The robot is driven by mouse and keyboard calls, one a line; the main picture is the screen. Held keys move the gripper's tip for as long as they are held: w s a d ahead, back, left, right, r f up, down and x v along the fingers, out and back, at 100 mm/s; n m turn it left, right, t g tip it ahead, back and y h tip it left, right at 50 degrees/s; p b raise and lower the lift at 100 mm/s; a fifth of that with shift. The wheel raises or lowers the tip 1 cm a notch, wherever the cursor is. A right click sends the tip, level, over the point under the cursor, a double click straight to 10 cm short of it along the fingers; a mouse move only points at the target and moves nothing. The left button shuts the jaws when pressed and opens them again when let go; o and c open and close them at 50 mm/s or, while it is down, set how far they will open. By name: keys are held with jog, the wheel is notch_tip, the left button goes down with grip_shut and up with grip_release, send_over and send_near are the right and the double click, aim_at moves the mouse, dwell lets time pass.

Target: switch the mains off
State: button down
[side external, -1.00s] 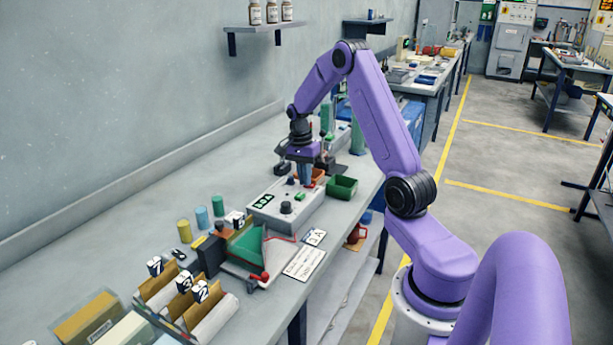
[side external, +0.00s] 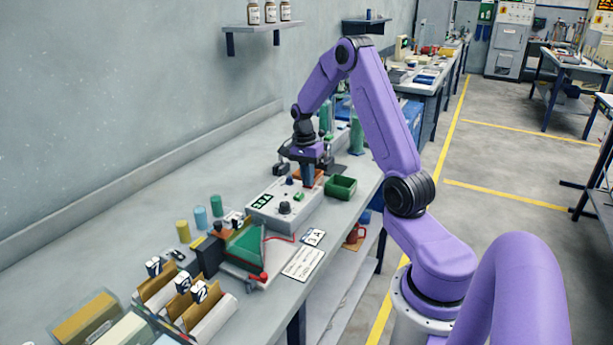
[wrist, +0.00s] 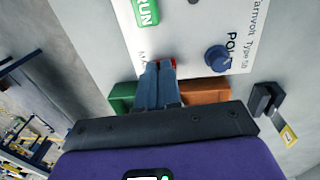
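The power supply unit (side external: 262,213) is a pale grey box on the bench with a lit green display. In the wrist view its panel (wrist: 197,50) shows a green RUN sign (wrist: 146,11), a blue knob (wrist: 216,58) and lettering that starts "MA". A small red part (wrist: 172,63), seemingly the mains switch, shows at my fingertips. My gripper (wrist: 157,66) has its two dark blue fingers together, right over that red part and hiding most of it. I cannot tell whether they touch it or which way it is set. The gripper also shows in the side view (side external: 308,182), pointing down at the unit's far end.
A green bin (side external: 341,187) and an orange bin (wrist: 205,92) stand just beyond the unit. A green wedge-shaped item (side external: 245,243), a card (side external: 303,263) and coloured cylinders (side external: 201,217) lie nearer. A black switch-like item (wrist: 262,100) is beside the orange bin.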

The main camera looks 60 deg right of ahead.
jog(key=shift+s+f, duration=0.15)
jog(key=shift+s, duration=0.35)
notch_tip(320, 180, up, 14)
jog(key=w, duration=0.2)
jog(key=shift+w, duration=0.1)
